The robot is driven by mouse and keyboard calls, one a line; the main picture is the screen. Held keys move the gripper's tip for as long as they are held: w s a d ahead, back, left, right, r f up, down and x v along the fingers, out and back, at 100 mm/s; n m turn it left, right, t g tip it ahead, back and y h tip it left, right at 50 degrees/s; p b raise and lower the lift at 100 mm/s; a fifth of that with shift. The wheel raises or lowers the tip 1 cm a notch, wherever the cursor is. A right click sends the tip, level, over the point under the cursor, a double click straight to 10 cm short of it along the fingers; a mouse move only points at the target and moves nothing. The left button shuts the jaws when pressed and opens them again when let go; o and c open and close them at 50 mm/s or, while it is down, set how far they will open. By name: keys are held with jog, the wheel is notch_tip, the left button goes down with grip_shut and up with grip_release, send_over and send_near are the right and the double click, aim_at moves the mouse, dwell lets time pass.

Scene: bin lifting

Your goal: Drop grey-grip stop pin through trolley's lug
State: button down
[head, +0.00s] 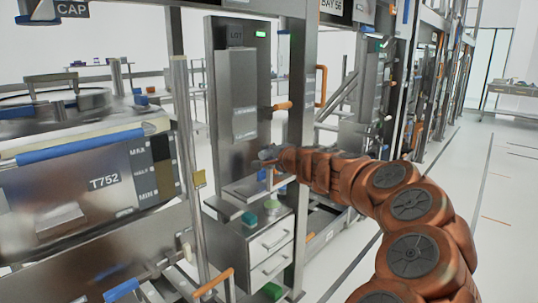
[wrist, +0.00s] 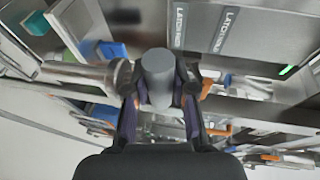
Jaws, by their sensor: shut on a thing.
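The stop pin's grey grip (wrist: 158,78) is a plain grey cylinder between the two dark fingers of my gripper (wrist: 158,98) in the wrist view. My gripper is shut on it. The pin's shank is hidden below the grip. In the head view my gripper (head: 268,158) is small, at the end of my orange arm, in front of the steel lift column and above a small drawer cabinet. A round metal end of a bar (wrist: 122,76) lies just left of the grip in the wrist view. I cannot tell whether this is the trolley's lug, or whether the pin touches it.
A steel bin marked T752 (head: 105,180) stands at the left with a blue-sleeved bar. A tall steel column (head: 238,90) with a green light rises behind my gripper. The drawer cabinet (head: 262,250) carries green and blue pieces. Open floor (head: 480,230) lies to the right.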

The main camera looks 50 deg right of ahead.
jog(key=shift+r+p, duration=2.6)
jog(key=shift+r, duration=0.7)
jog(key=shift+w+a, duration=0.1)
